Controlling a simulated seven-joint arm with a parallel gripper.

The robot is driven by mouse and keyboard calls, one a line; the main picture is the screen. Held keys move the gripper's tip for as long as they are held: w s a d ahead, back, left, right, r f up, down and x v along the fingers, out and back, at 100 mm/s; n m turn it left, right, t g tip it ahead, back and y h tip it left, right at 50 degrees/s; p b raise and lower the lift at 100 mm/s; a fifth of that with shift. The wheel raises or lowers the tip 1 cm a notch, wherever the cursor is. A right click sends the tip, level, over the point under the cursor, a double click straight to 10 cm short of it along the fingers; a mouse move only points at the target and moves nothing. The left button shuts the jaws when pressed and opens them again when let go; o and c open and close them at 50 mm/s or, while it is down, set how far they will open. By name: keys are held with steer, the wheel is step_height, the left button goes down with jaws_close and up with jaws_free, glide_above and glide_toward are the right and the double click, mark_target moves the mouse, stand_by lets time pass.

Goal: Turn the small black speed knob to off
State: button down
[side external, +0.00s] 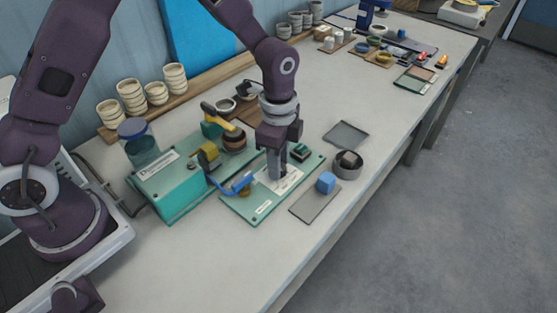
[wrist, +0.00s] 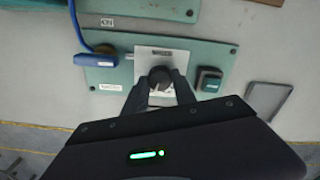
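The small black speed knob (wrist: 160,78) shows in the wrist view on a pale label plate (wrist: 143,57), fixed to a green panel (wrist: 105,77). My gripper (wrist: 161,84) reaches down over the plate with one finger on each side of the knob. The fingers look open with a narrow gap to the knob; contact is not clear. In the side view my gripper (side external: 275,172) points straight down at the panel (side external: 262,206), and its fingers hide the knob. The knob's pointer and setting are too small to read.
A dark square switch (wrist: 209,79) sits right of the knob. A blue plug and cable (wrist: 95,60) lie at the left.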

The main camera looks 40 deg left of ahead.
stand_by(0.3)
steer(key=n, duration=0.7)
steer(key=shift+n, duration=0.4)
steer(key=n, duration=0.4)
steer(key=shift+n, duration=2)
steer(key=c, duration=1)
jaws_free()
